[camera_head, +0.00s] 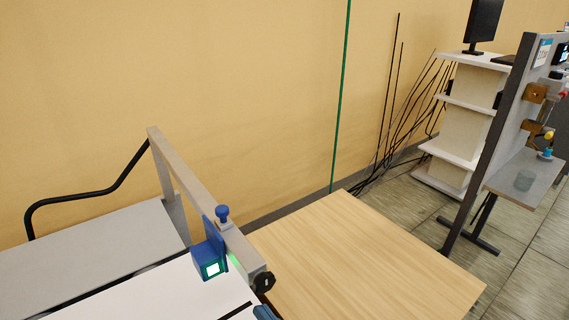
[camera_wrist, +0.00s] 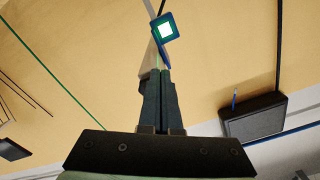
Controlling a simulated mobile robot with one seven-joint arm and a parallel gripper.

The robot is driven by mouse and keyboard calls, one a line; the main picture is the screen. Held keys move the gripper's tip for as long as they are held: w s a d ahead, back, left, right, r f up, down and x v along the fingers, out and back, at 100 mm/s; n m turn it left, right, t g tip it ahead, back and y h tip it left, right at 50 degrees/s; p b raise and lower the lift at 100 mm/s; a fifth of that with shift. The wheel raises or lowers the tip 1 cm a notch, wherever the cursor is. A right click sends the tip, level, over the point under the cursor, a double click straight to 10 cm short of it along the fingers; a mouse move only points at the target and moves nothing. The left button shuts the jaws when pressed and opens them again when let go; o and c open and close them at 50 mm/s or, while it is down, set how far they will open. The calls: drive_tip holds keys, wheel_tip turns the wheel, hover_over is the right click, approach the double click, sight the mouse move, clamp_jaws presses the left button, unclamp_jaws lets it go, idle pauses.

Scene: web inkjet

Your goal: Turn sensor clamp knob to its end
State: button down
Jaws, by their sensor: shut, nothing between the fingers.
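The sensor clamp (camera_head: 215,238) is a blue bracket on a beige rail (camera_head: 190,185). Its blue knob (camera_head: 222,213) stands upright on top of the rail. The blue sensor head (camera_head: 205,258) hangs on the near side, with a lit white-green window. In the wrist view the sensor's lit square face (camera_wrist: 165,28) shows just beyond my gripper (camera_wrist: 165,72). The gripper's two dark fingers are together, with nothing between them. The clamp knob cannot be made out in the wrist view, and the fingers are not clearly seen in the head view.
A black round end knob (camera_head: 263,282) is at the rail's near end. White web material (camera_head: 150,292) lies below the sensor. A wooden tabletop (camera_head: 365,255) is to the right, bare. A curved black bar (camera_head: 85,195) is at left. A white shelf (camera_head: 465,110) stands far right.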

drive_tip(key=v, duration=0.4)
drive_tip(key=shift+s+b, duration=0.1)
drive_tip(key=shift+b, duration=0.25)
drive_tip(key=w+r+n+t+h, duration=0.1)
drive_tip(key=w+r+t+h, duration=0.25)
drive_tip(key=r, duration=0.95)
drive_tip(key=w+r+n+t+h, duration=0.15)
drive_tip(key=w+r, duration=0.35)
drive_tip(key=r, duration=0.8)
drive_tip(key=s+r+m+t+h, duration=0.2)
drive_tip(key=s+r+t+h, duration=0.3)
drive_tip(key=r, duration=0.6)
drive_tip(key=s+r+m+t, duration=0.1)
drive_tip(key=s+r+t, duration=0.2)
drive_tip(key=s+r, duration=0.6)
wheel_tip(320, 180, up, 17)
drive_tip(key=w+p, duration=0.2)
drive_tip(key=p, duration=1.2)
drive_tip(key=shift+w+m+h+p, duration=0.15)
drive_tip(key=shift+m+h+p, duration=0.15)
drive_tip(key=shift+m, duration=0.05)
drive_tip(key=shift+d+f, duration=0.1)
drive_tip(key=shift+f, duration=0.05)
